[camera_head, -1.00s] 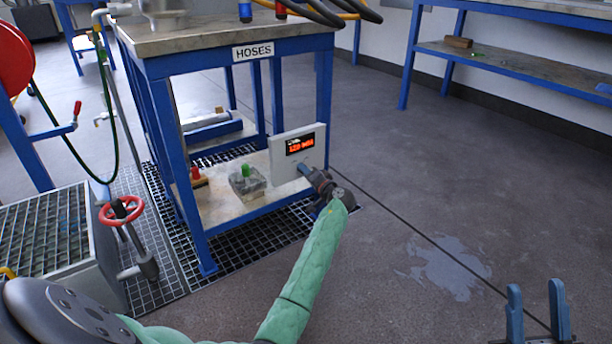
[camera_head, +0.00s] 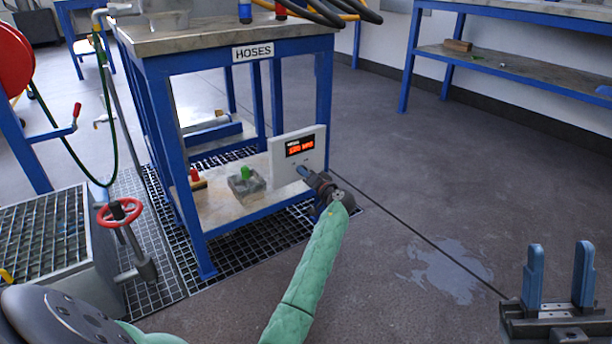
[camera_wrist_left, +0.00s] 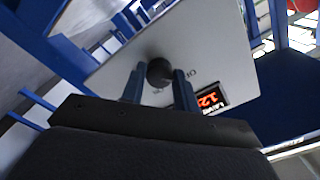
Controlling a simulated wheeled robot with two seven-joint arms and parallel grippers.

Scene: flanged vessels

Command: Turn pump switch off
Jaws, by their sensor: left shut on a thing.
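The pump switch panel (camera_head: 290,152) is a pale box with a lit red display (camera_head: 300,146), at the end of the lower shelf of the hoses bench. It also fills much of the left wrist view (camera_wrist_left: 205,45). A dark round switch knob (camera_wrist_left: 159,71) sticks out from the panel face, between the fingers of my left gripper (camera_wrist_left: 160,85). My left gripper (camera_head: 304,173) is shut on this knob, close to the panel. The lettering around the knob is mostly hidden. My right gripper (camera_head: 558,275) is open and empty at the lower right, above the floor.
A green-knobbed box (camera_head: 246,182) and a red-topped item (camera_head: 196,178) stand on the lower shelf (camera_head: 225,208). A red valve wheel (camera_head: 120,212) is at the left. Blue bench legs stand beside the panel. The floor at right is clear, with a wet patch (camera_head: 445,270).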

